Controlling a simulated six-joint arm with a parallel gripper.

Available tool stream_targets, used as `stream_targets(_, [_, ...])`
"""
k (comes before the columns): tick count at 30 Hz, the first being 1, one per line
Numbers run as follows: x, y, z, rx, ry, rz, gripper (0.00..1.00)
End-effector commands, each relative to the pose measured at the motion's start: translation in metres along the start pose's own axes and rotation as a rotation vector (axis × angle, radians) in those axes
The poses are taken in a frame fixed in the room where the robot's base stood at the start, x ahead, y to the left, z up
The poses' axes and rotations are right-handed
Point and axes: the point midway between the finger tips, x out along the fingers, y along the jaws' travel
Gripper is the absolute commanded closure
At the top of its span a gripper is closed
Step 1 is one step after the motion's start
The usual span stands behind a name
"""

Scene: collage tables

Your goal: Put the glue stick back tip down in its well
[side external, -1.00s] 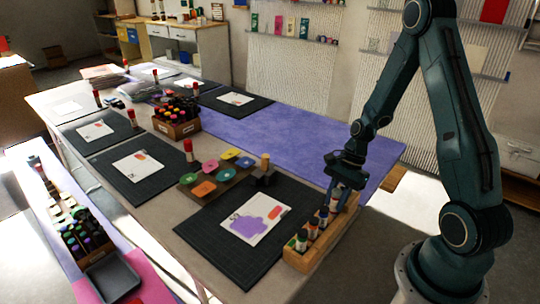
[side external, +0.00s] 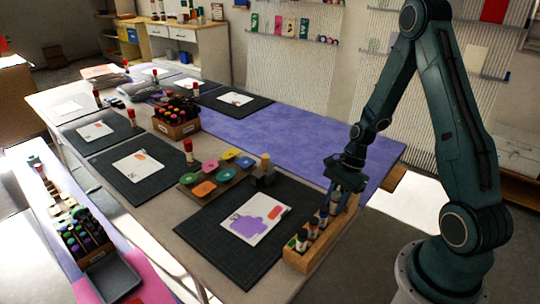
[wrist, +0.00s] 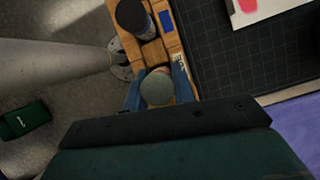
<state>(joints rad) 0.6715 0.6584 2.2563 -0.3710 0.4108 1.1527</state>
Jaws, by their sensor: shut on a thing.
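My gripper (side external: 342,190) is at the far end of the wooden rack (side external: 297,263), low over it. In the wrist view its blue fingers (wrist: 157,92) are closed around an upright round thing with a grey-green top (wrist: 157,86), which looks like the glue stick. I see it from above, over the rack (wrist: 152,52). Its lower end is hidden, so I cannot tell which way its tip points or how deep it sits in a well.
Several capped sticks stand in the rack's nearer wells; one dark-capped stick (wrist: 133,16) is close to my gripper. A dark cutting mat (side external: 198,232) with a printed card (side external: 256,222) lies left of the rack. A paint-pot tray (side external: 190,189) stands farther back.

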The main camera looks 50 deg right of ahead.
Motion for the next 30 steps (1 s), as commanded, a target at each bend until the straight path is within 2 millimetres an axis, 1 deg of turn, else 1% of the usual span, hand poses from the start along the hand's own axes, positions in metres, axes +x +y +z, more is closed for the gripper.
stream_targets(12, [0.0021,-0.0002,-0.0009,0.000,0.001,-0.001,0.94])
stream_targets(13, [0.0021,-0.0002,-0.0009,0.000,0.000,-0.001,0.72])
stream_targets(16, [0.0020,-0.0002,-0.0009,0.000,0.000,-0.001,0.53])
stream_targets(17, [0.0020,-0.0002,-0.0009,0.000,0.000,-0.001,0.49])
stream_targets(26, [0.0017,-0.0001,-0.0008,0.000,0.000,-0.001,0.49])
stream_targets(30, [-0.0015,-0.0003,0.0005,0.000,0.000,-0.001,0.49])
